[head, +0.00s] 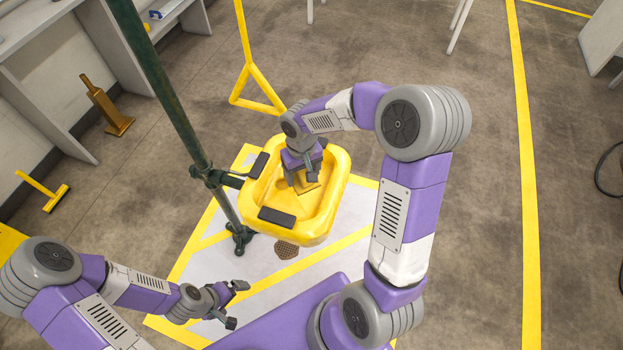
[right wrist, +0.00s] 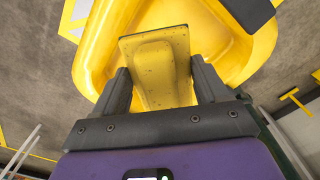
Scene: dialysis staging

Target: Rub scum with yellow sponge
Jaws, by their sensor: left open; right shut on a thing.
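The yellow sponge (right wrist: 158,62) is a speckled block between the two dark fingers of my right gripper (right wrist: 158,88). In the head view my right gripper (head: 302,178) reaches down into a yellow basin (head: 331,205), and part of the sponge (head: 308,187) shows below its fingers. A small brownish patch (head: 283,184) on the basin floor beside the gripper may be scum; I cannot tell for sure. Whether the sponge touches the basin floor is unclear. My left gripper (head: 236,304) is open and empty, low in front of the basin.
Dark pads (head: 277,217) sit on the basin's rim. A dark green pole (head: 180,120) stands at its left. A brown perforated piece (head: 287,249) lies below the basin, over the white and yellow floor marking.

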